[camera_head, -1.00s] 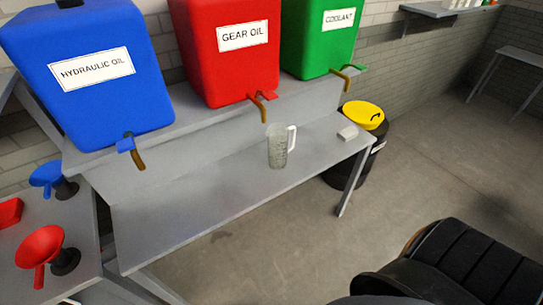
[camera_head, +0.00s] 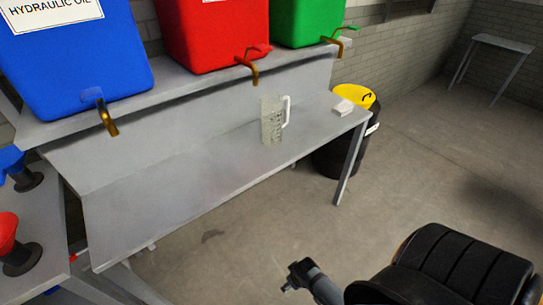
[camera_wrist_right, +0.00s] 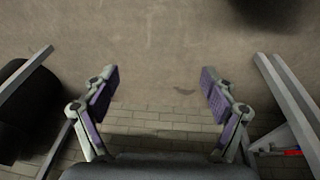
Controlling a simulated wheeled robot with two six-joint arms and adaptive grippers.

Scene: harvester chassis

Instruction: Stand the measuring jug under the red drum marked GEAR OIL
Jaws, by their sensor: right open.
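The clear measuring jug (camera_head: 272,122) with a white handle stands upright on the grey bench (camera_head: 190,180) in the head view. My right gripper (camera_wrist_right: 160,85) is open and empty in the right wrist view, facing the floor. Part of it shows low in the head view, in front of the bench and apart from the jug. My left gripper is out of view.
Blue (camera_head: 85,60) and green (camera_head: 305,20) drums with taps flank the red one. Funnels stand at left. The bench around the jug is clear.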

